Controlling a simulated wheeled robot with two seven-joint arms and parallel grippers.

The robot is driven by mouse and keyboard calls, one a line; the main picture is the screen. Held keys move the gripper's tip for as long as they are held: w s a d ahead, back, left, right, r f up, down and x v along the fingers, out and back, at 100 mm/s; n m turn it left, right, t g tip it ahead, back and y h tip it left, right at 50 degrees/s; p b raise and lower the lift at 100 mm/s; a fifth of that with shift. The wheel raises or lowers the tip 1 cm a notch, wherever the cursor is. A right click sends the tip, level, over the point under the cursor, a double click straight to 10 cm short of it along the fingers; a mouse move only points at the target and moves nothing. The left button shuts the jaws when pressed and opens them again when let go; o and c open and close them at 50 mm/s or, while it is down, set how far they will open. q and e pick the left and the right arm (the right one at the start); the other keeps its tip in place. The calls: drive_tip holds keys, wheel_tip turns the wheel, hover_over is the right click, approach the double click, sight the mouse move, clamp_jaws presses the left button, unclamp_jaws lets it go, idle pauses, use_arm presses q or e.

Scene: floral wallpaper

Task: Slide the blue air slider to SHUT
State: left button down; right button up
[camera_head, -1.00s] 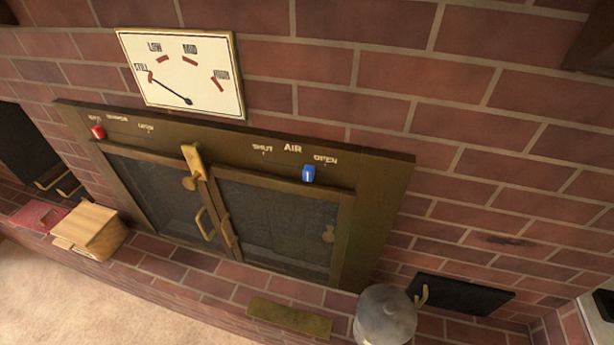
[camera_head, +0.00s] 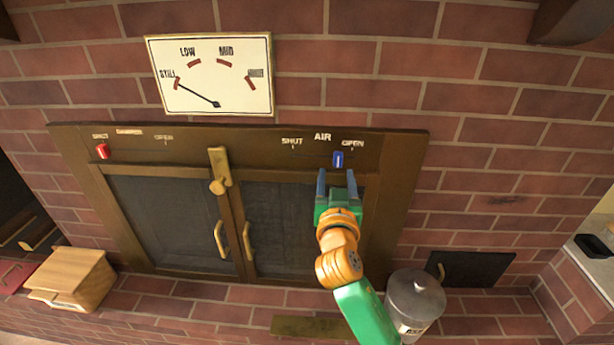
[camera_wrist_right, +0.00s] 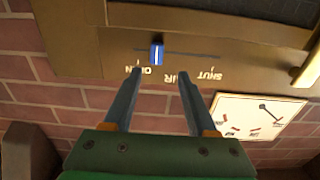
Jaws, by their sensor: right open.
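The blue air slider (camera_head: 338,159) sits at the OPEN end of its track on the brass fireplace frame, right of the SHUT mark. It also shows in the right wrist view (camera_wrist_right: 157,54), upside down. My right gripper (camera_head: 337,178) is open and empty, just below the slider in the head view. In the right wrist view its two fingers (camera_wrist_right: 153,82) point toward the frame, with the slider between their lines and beyond the tips. I see no contact. My left gripper is not in view.
A latch (camera_head: 219,170) stands upright at the middle of the doors. A red slider (camera_head: 103,152) is at the frame's left. A gauge (camera_head: 211,75) hangs above. A grey lidded canister (camera_head: 415,297) stands beside my right arm. A wooden box (camera_head: 75,278) sits at lower left.

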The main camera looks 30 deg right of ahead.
sight(338, 161)
drive_tip(key=x, duration=0.6)
drive_tip(key=shift+s+d+f, duration=0.15)
drive_tip(key=shift+d+f, duration=0.15)
drive_tip(key=shift+d, duration=0.1)
drive_tip(key=shift+w+d+p, duration=0.1)
drive_tip(key=shift+w+p, duration=0.15)
drive_tip(key=shift+p, duration=0.05)
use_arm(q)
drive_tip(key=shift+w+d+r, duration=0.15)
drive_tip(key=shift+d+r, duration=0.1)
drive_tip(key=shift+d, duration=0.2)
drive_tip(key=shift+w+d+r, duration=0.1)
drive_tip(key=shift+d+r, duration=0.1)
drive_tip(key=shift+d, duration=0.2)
use_arm(e)
clamp_jaws()
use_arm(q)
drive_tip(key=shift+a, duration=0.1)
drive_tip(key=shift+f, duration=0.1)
use_arm(e)
drive_tip(key=shift+w+f, duration=0.1)
drive_tip(key=shift+f, duration=0.05)
